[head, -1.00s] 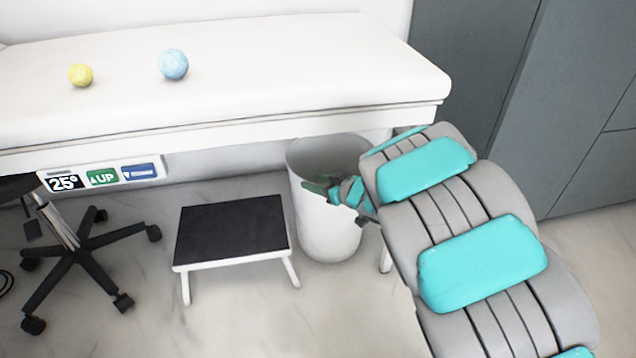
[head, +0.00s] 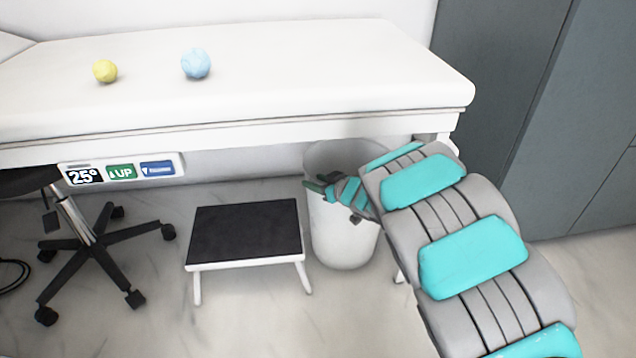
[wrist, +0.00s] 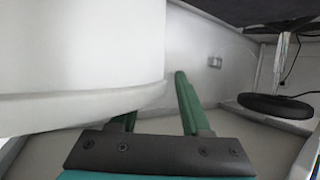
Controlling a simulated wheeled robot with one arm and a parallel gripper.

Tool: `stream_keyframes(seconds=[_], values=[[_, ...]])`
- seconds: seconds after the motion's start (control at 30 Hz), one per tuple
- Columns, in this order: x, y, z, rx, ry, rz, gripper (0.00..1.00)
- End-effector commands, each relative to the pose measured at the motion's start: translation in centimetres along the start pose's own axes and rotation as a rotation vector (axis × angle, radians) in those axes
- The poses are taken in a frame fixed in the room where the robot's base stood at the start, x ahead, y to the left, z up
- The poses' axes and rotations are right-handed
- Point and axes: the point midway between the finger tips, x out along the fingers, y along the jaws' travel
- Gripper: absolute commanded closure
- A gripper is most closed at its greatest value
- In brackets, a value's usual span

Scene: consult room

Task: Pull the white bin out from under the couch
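The white bin (head: 343,240) stands upright on the floor at the right end of the couch (head: 280,128), its back part beneath the couch edge. My gripper (head: 318,187) is at the bin's upper front, near its left side, and overlaps part of the rim. In the wrist view the bin (wrist: 75,50) fills the upper left and hides most of one green finger. The other finger of my gripper (wrist: 158,110) is in plain view to the right. A clear gap shows between the fingers. I cannot tell whether they touch the bin.
A step stool (head: 245,232) with a black top stands just left of the bin. A wheeled chair (head: 85,245) is farther left. Grey cabinets (head: 555,120) are at the right. Yellow (head: 105,71) and blue (head: 196,63) balls lie on the couch. The front floor is clear.

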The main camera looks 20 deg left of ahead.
Motion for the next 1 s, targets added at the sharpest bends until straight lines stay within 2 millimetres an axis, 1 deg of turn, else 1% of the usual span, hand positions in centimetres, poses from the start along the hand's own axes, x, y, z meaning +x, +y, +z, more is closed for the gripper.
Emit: stream_keyframes(seconds=[0.03,0.07,0.4,1.0], values=[[-0.01,0.0,-0.01,0.0,0.0,0.0,0.59],[-0.01,0.0,0.0,0.0,0.0,0.0,0.62],[-0.02,-0.01,0.0,-0.001,0.0,0.0,1.0],[-0.01,-0.01,0.1,0.0,-0.002,0.0,1.0]])
